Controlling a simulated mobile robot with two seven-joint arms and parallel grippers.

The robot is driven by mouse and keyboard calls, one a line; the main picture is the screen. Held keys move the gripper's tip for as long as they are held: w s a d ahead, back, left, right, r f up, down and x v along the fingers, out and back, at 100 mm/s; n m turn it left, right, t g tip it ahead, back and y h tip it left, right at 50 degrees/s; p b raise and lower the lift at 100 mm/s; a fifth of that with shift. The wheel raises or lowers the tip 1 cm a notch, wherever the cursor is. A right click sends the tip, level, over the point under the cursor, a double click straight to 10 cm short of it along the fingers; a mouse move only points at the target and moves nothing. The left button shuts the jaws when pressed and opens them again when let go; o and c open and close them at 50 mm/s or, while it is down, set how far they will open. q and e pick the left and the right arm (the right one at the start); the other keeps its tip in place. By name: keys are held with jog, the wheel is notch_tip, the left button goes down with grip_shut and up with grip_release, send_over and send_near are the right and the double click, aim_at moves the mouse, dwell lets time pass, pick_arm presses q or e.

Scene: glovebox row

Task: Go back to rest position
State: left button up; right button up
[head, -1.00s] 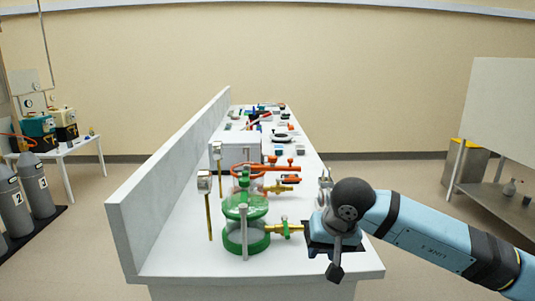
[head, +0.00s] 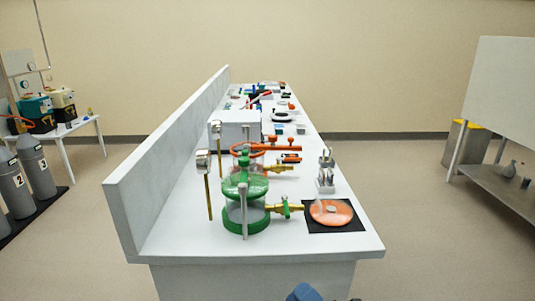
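A small blue and dark piece of my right arm (head: 305,292) shows at the bottom edge, in front of the bench and below its top. The fingers of my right gripper cannot be made out, so I cannot tell if it is open or shut. My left arm and gripper are out of view. The white bench (head: 180,236) runs away from me. A green-ringed glass vessel (head: 245,205) stands upright on its near end. An orange disc (head: 331,212) lies on a black square mat (head: 352,228) to the right of the vessel.
A small metal fitting (head: 326,175) stands behind the mat. Gauges on brass stems (head: 204,162) rise left of the vessel. A low wall (head: 160,165) borders the bench's left side. Grey cylinders (head: 35,165) stand far left; a shelf (head: 500,185) stands right. The floor (head: 420,220) between is clear.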

jog(key=s+d+f+m+g+h, duration=0.2)
jog(key=s+d+f+m+h, duration=0.25)
jog(key=f+m, duration=0.35)
jog(key=s+d+f+m+g+h, duration=0.2)
jog(key=s+d+f+m+h, duration=0.15)
jog(key=s+f+m, duration=0.35)
jog(key=s+d+f+m+g+h, duration=0.2)
jog(key=s+d+f+m+h, duration=0.2)
jog(key=f+m, duration=0.5)
pick_arm(q)
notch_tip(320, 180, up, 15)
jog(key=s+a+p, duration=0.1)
jog(key=p, duration=1.8)
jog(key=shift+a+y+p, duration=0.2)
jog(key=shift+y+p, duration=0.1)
jog(key=shift+p, duration=0.05)
pick_arm(e)
notch_tip(320, 180, up, 16)
jog(key=d, duration=0.1)
jog(key=shift+d+f+t, duration=0.15)
jog(key=shift+f+t, duration=0.1)
jog(key=shift+t, duration=0.05)
